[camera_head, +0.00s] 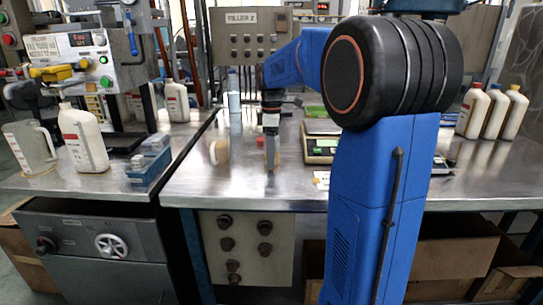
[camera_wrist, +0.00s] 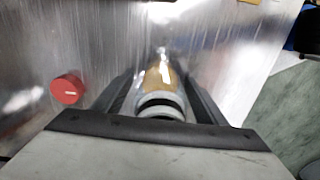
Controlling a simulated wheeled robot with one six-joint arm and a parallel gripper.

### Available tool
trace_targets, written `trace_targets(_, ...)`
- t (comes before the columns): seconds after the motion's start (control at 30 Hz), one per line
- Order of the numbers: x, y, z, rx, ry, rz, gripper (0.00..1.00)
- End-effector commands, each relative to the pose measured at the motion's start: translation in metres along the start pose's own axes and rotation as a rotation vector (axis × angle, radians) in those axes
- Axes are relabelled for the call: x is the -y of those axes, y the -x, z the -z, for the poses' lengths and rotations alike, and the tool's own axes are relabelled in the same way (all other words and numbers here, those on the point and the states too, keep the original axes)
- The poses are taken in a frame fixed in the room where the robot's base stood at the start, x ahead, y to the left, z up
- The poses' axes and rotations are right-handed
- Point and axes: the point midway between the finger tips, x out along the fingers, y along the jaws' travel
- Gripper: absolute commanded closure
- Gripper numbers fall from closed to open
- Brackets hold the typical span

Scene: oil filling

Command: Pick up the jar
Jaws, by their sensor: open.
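A small jar (camera_wrist: 165,76) with an amber-brown body shows in the wrist view, with a grey and black ringed part nearest the camera. It lies in line with the gap between the dark fingers of my gripper (camera_wrist: 160,88). The fingers are apart, one on each side, and I cannot tell whether either touches the jar. In the head view my gripper (camera_head: 271,152) points down over the front middle of the steel table. A pale, tan-banded round object (camera_head: 218,151) stands just left of it; I cannot tell if it is the same jar.
White bottles (camera_head: 495,112) stand at the right. A left bench holds a jug (camera_head: 30,148), a bottle (camera_head: 84,138) and a blue box (camera_head: 149,167). The wrist view shows a red knob (camera_wrist: 67,89).

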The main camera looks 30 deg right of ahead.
Motion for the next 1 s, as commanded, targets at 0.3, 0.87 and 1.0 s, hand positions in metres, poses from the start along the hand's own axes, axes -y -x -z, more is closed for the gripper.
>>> trace_targets(0.3,0.0000,-0.0031,0.0000,0.000,0.000,-0.001,0.41)
trace_targets(0.87,0.0000,-0.0015,0.0000,0.000,0.000,-0.001,0.80)
trace_targets(1.0,-0.0001,0.0026,0.0000,0.000,0.000,-0.001,0.80)
